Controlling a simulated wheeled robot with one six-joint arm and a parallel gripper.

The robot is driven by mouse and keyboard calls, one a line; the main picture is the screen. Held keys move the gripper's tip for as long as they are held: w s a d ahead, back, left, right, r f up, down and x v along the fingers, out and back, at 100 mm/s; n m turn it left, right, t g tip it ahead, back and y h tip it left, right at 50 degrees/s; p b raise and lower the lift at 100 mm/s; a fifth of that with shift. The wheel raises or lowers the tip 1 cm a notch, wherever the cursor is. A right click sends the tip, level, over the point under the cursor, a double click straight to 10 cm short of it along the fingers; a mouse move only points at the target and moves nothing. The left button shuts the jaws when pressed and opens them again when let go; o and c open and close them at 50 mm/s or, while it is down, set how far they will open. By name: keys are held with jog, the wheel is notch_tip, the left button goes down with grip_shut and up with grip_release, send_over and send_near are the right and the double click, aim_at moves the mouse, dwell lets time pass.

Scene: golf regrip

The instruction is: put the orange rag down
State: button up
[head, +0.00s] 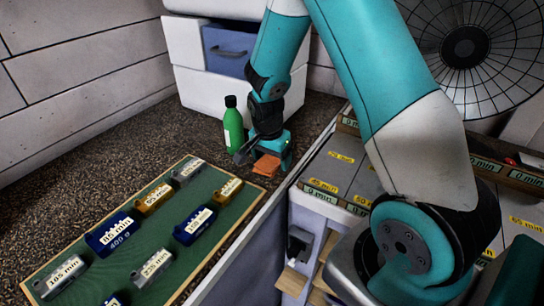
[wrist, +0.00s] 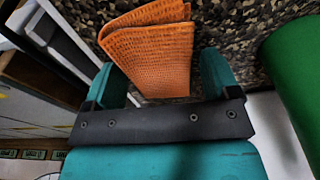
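The orange rag (head: 266,166) lies folded on the speckled dark counter, at the foot of my gripper (head: 271,152) in the head view. In the wrist view the rag (wrist: 152,52) shows a textured, folded surface between and beyond the two teal fingers of my gripper (wrist: 161,65). The fingers stand wide apart, and a narrow gap shows between the rag and the right finger. The rag's left edge comes close to the left finger; whether they touch I cannot tell. The rag's underside is hidden.
A green bottle (head: 233,126) stands close to the left of my gripper, also large at right in the wrist view (wrist: 296,75). A green board (head: 150,225) with several labelled blocks lies in front. White drawers (head: 205,85) stand behind; labelled bins (head: 340,165) lie to the right, past the counter edge.

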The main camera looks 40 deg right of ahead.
aim_at(267, 162)
jog(key=shift+o, duration=0.3)
jog(key=shift+r, duration=0.5)
notch_tip(267, 162, up, 11)
jog(key=a, duration=0.2)
jog(key=s+a+r+n+y, duration=0.3)
jog(key=s+a+r+n, duration=0.1)
jog(key=s+a+n, duration=0.6)
jog(key=s+a+r+n+y, duration=0.2)
jog(key=s+a+r+n, duration=0.3)
jog(key=s+a+n, duration=0.5)
jog(key=shift+s+a+r+n+g+y+b, duration=0.2)
jog(key=shift+s+n+g+y+b, duration=0.3)
jog(key=shift+s, duration=0.65)
